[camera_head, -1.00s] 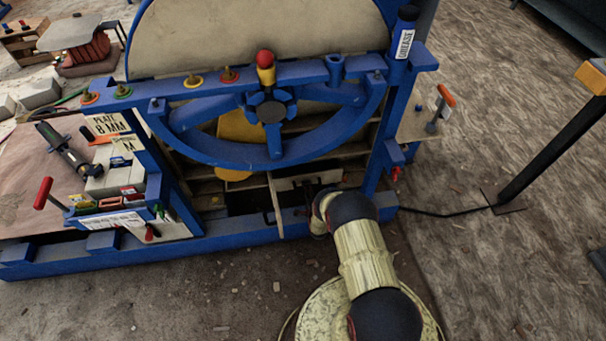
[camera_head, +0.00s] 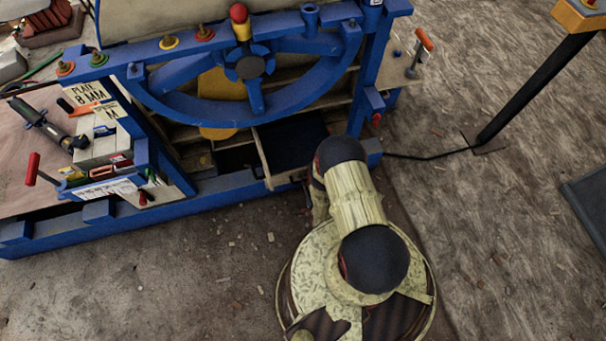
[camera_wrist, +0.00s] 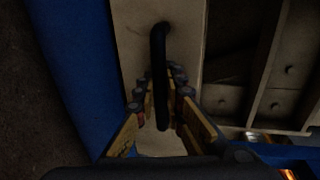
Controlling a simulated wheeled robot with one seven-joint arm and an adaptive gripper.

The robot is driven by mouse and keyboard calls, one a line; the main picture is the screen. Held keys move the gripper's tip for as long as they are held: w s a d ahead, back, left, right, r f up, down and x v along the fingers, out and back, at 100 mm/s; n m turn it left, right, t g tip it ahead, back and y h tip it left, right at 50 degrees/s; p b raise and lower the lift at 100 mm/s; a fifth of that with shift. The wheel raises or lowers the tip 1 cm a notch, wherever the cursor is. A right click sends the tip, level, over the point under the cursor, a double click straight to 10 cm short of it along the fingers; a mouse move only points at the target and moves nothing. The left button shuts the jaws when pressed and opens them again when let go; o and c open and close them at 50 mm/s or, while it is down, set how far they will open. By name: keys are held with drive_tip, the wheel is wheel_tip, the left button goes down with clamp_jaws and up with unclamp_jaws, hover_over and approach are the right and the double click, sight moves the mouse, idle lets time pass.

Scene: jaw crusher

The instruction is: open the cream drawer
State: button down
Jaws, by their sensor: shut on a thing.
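The cream drawer (camera_head: 268,160) stands pulled out of the low front of the blue machine, with its dark inside (camera_head: 291,137) showing from above. In the wrist view, the pale drawer front (camera_wrist: 132,40) carries a black bar handle (camera_wrist: 159,70). My gripper (camera_wrist: 160,98) is shut on this handle, with one finger on each side of it. In the head view, my arm hides the gripper and most of the drawer front.
The blue frame (camera_head: 225,198) runs along the machine's base, and a blue handwheel (camera_head: 255,98) hangs above the drawer. A black post (camera_head: 535,85) stands at the right with a cable running from its foot. The floor in front is open apart from small chips.

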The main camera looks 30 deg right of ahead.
drive_tip(key=shift+s+a, duration=0.1)
drive_tip(key=shift+s, duration=0.15)
drive_tip(key=c, duration=2)
unclamp_jaws()
drive_tip(key=shift+o, duration=0.4)
drive_tip(key=shift+w, duration=0.1)
